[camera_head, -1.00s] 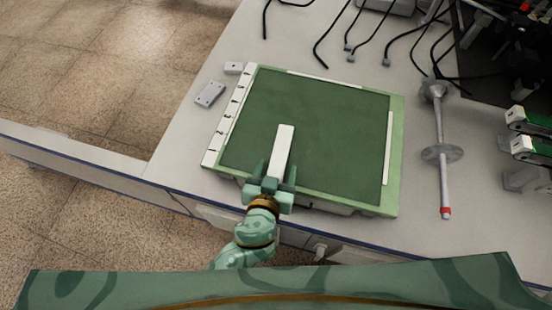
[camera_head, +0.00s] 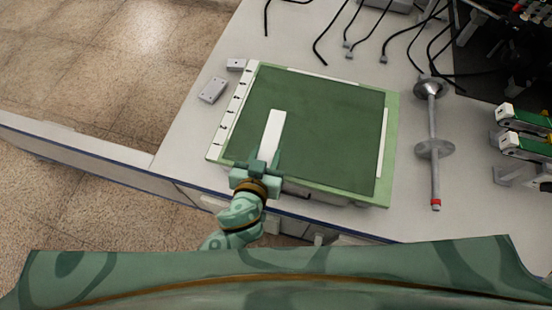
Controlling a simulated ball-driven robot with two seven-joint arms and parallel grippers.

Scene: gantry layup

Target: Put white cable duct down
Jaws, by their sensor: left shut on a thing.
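The white cable duct (camera_head: 272,134) is a short pale bar over the left half of the green board (camera_head: 330,120), its far end pointing away from me. My left gripper (camera_head: 264,164) is at the board's near edge, shut on the duct's near end. The fingers hide that end. I cannot tell whether the duct touches the board's surface. My right gripper is not in view.
White strips edge the board, with a marked strip (camera_head: 231,118) on its left. Two small grey blocks (camera_head: 213,90) lie left of it. A metal rod with discs (camera_head: 434,150) lies to the right. Black cables (camera_head: 344,40) lie at the back.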

